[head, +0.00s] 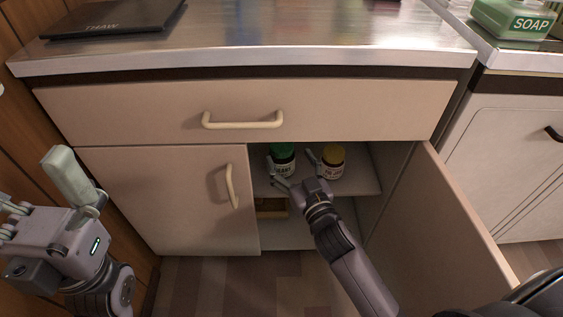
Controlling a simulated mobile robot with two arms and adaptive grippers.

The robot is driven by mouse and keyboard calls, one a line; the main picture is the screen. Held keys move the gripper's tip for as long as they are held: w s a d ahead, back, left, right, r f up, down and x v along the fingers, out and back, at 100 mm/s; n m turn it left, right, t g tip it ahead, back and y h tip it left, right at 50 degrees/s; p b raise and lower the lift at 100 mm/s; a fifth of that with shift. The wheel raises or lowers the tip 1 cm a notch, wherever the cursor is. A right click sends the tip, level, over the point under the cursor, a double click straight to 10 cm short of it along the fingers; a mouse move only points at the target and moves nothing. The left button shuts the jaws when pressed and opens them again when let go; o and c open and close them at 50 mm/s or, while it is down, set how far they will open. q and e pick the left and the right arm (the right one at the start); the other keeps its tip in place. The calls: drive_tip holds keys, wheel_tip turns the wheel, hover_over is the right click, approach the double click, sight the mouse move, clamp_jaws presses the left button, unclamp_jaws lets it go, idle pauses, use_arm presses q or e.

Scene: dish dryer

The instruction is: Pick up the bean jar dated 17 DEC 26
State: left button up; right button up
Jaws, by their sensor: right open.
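Two dark jars with pale labels stand on the upper shelf of the open cabinet. One has a green lid (283,150), and the other, to its right, has a yellow lid (333,155). The label dates are too small to read, so I cannot tell which is dated 17 DEC 26. My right gripper (290,166) is open at the cabinet opening, its fingers spread in front of the green-lidded jar. I cannot tell if they touch it. My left gripper (38,190) is at the far left, outside the cabinet, with its fingers apart and nothing visible between them.
The right cabinet door (450,225) stands open beside my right arm. The left door (165,195) and the drawer (330,105) are shut. A brown object (270,207) lies below the jar shelf.

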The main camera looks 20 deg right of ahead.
drive_tip(key=shift+w+a+b, duration=0.15)
drive_tip(key=shift+w+b, duration=0.5)
drive_tip(key=shift+w, duration=0.8)
drive_tip(key=shift+w+a+b, duration=0.15)
drive_tip(key=shift+w+b, duration=0.5)
drive_tip(key=shift+w, duration=0.8)
drive_tip(key=c, duration=1.7)
